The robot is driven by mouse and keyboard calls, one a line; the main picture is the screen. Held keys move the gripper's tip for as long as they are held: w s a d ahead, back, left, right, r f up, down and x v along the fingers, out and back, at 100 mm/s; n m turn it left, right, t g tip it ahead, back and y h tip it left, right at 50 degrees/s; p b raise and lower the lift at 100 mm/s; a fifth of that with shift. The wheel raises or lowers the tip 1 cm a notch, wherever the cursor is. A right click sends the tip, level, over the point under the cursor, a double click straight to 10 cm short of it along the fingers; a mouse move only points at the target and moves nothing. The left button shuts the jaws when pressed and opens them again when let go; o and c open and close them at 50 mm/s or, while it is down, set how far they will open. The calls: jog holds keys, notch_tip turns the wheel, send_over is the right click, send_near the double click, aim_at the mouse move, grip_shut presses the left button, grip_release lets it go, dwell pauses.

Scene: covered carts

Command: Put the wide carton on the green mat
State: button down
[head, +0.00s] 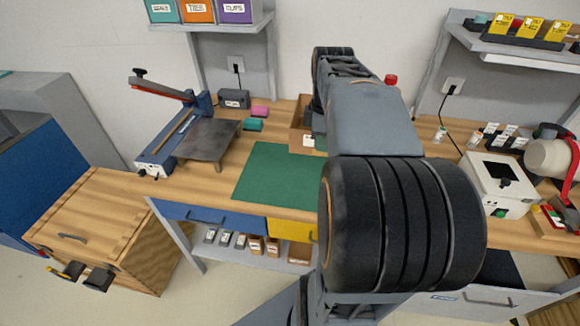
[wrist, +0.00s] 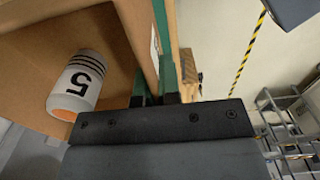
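The brown carton (head: 299,138) stands at the back of the workbench, just behind the green mat (head: 268,172); my arm hides its right part. The mat is a flat green sheet, bare where it shows, its right part hidden by my arm. My gripper (wrist: 165,97) is right at the carton's wall. Its fingertips are dark and small, and I cannot tell whether they close on the wall or only sit beside it.
A blue sealer (head: 180,125) with a metal plate stands left of the mat. Pink and teal blocks (head: 254,125) lie behind the mat's left side. A white machine (head: 497,180) and several small bottles are at the right. Shelves hang above on both sides.

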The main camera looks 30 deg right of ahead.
jog(key=shift+w+d+f+b, duration=0.15)
jog(key=shift+w+f+b, duration=0.4)
jog(key=shift+f, duration=0.05)
jog(key=shift+s+f+b, duration=0.2)
jog(key=shift+s+b, duration=0.05)
jog(key=shift+b, duration=0.05)
notch_tip(320, 180, down, 8)
jog(key=b, duration=0.8)
jog(key=w+f, duration=0.2)
jog(key=w, duration=0.2)
jog(key=w+f, duration=0.3)
jog(key=w, duration=0.1)
jog(key=w+a+f, duration=0.1)
jog(key=w+f, duration=0.2)
jog(key=w, duration=0.1)
jog(key=shift+w+a+f, duration=0.1)
jog(key=shift+w+f, duration=0.65)
jog(key=shift+f, duration=0.2)
jog(key=shift+w+f, duration=0.15)
jog(key=shift+f, duration=0.75)
jog(key=shift+w+f, duration=0.1)
jog(key=shift+f, duration=0.75)
